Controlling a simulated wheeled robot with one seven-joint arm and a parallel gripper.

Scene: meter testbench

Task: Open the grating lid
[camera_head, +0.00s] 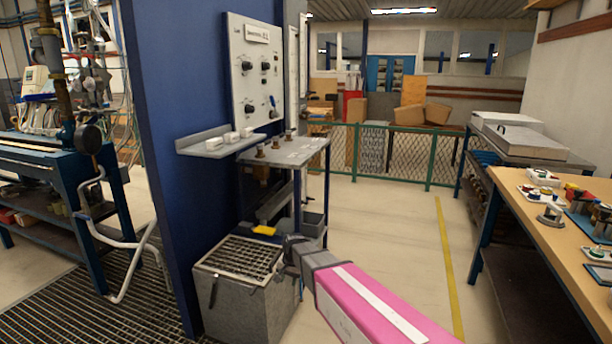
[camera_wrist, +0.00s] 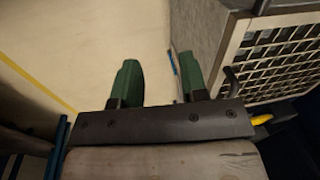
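The grating lid (camera_head: 240,257) is a pale metal frame with a dark mesh, lying flat and closed on top of a grey box (camera_head: 238,306). In the wrist view the grating lid (camera_wrist: 285,45) is at the upper right, with a small dark hook-like handle (camera_wrist: 231,80) at its near edge. My gripper (camera_head: 292,250) is at the right edge of the box in the head view. In the wrist view my gripper (camera_wrist: 159,75) has two green fingers spread apart with nothing held. The right finger is close to the box side and handle; whether they touch cannot be told.
A blue wall panel (camera_head: 180,100) stands behind and left of the box. A small metal table (camera_head: 290,152) stands behind it. A yellow object (camera_head: 265,230) is by the box's far edge. A wooden workbench (camera_head: 545,215) is at right. Open floor (camera_head: 400,230) lies between.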

